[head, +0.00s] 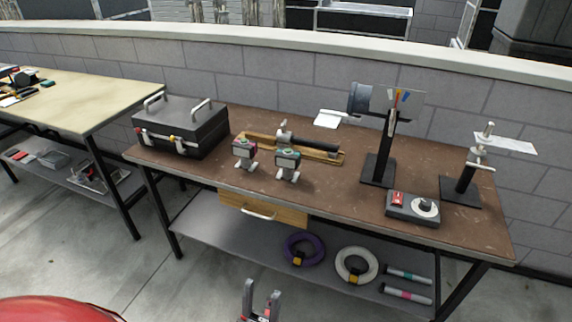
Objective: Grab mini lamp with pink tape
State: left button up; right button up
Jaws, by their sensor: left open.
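Two small grey box-shaped devices on little feet, which look like mini lamps, stand on the brown workbench (330,205). The left one (245,153) shows pink on its side; the right one (287,164) shows a teal tint. On the lower shelf lie two dark tubes with light ends, one with a pink band (403,294) and one with a teal band (407,275). Which of these the task calls the mini lamp I cannot tell for sure. My left gripper (261,293) is open and empty at the bottom, in front of the bench and apart from everything. My right gripper is out of view.
A black case (183,128) stands left on the bench; stands and a control box (413,207) are at right. A wooden drawer (262,208) hangs below the top. Purple (303,250) and white (356,265) rings lie on the lower shelf. A second table (80,95) is left.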

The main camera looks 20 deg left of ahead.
aim_at(248, 151)
jog(key=i+j+u, duration=0.4)
jog(key=i+j, duration=0.45)
